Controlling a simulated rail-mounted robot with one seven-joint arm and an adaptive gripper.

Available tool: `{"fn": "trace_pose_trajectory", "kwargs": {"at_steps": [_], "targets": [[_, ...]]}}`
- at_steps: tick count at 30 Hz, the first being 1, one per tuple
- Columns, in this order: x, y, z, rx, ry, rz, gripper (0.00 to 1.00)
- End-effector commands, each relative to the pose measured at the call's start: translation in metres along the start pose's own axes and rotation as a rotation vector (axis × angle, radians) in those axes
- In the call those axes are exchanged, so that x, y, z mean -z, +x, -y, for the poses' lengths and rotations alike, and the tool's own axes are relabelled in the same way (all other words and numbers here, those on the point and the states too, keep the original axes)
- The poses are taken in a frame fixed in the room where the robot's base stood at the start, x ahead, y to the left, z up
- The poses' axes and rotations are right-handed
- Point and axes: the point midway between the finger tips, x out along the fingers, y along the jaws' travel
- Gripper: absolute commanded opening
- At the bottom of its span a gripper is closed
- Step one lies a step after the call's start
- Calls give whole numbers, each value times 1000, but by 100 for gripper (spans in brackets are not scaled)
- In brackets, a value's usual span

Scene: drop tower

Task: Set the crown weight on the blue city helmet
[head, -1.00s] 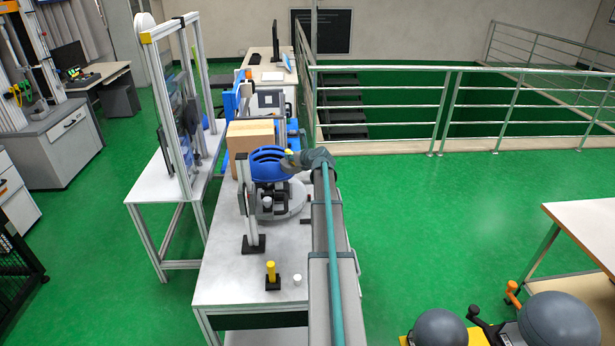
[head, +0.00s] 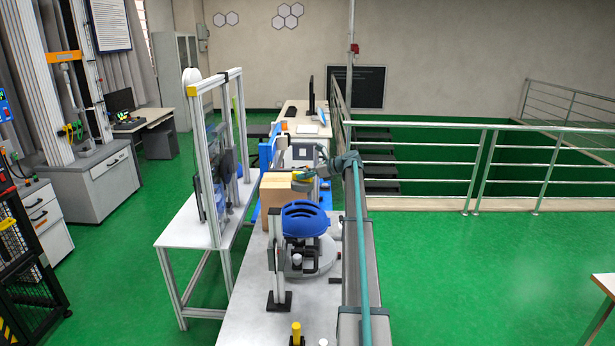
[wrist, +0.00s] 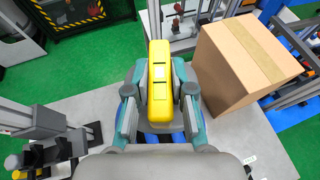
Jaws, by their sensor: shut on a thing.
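The blue city helmet (head: 304,217) is a vented blue shell mounted on a stand on the white table. The crown weight appears to be the yellow block (wrist: 160,85) with dark slots; in the head view it is a small yellow patch (head: 300,175) above the helmet in the picture. My gripper (wrist: 160,100) is shut on the yellow block, with a finger on each side. In the head view my gripper (head: 303,182) holds it apart from the helmet. In the wrist view bits of blue show below the gripper, and most of what lies beneath is hidden.
A cardboard box (head: 273,193) stands on the table just behind the helmet, close to my gripper; it also shows in the wrist view (wrist: 240,65). A metal upright (head: 277,262) stands left of the helmet. A yellow-topped post (head: 296,332) is at the near side.

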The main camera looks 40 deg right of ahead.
Motion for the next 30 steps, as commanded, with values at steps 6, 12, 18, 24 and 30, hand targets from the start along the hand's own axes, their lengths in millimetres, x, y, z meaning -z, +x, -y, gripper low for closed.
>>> {"fn": "trace_pose_trajectory", "kwargs": {"at_steps": [6,12,18,24,30], "targets": [[2,0,-8,-32,-14,4,0],[10,3,-8,-31,-13,4,0],[22,8,-8,-30,-13,4,0],[36,14,-8,-29,-13,4,0],[49,19,-7,-29,-13,4,0]]}}
